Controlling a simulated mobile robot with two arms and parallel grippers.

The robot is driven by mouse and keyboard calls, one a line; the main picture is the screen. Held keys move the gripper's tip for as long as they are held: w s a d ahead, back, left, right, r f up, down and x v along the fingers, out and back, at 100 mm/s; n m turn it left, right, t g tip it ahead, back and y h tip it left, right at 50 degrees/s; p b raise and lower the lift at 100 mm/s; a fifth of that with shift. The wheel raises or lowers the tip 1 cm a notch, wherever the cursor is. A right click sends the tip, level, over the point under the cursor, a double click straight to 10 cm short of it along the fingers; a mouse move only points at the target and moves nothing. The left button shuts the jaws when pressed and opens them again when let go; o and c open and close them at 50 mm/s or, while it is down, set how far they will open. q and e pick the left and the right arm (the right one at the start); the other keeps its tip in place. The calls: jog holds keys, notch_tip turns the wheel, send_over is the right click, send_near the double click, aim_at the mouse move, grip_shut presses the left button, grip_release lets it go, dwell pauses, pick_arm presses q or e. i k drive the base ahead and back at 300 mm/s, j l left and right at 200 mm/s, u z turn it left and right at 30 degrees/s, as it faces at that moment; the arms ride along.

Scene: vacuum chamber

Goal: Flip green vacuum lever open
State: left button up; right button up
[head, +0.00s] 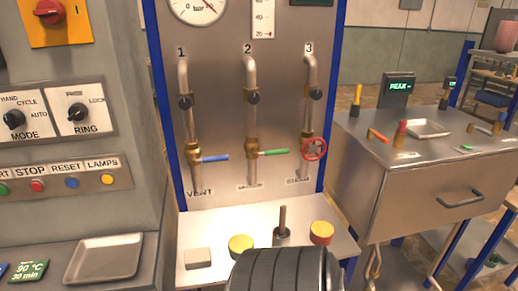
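The green lever (275,152) is on the middle pipe, marked 2, of the upright metal panel (222,120). It sticks out to the right, roughly level, from a brass valve body (251,152). Nothing touches it and it is in full view. Neither of my grippers shows in the head view.
A blue lever (215,158) on pipe 1 and a red handwheel (314,149) on pipe 3 flank the green lever.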

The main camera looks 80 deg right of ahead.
aim_at(277, 152)
jog(key=z, duration=2.6)
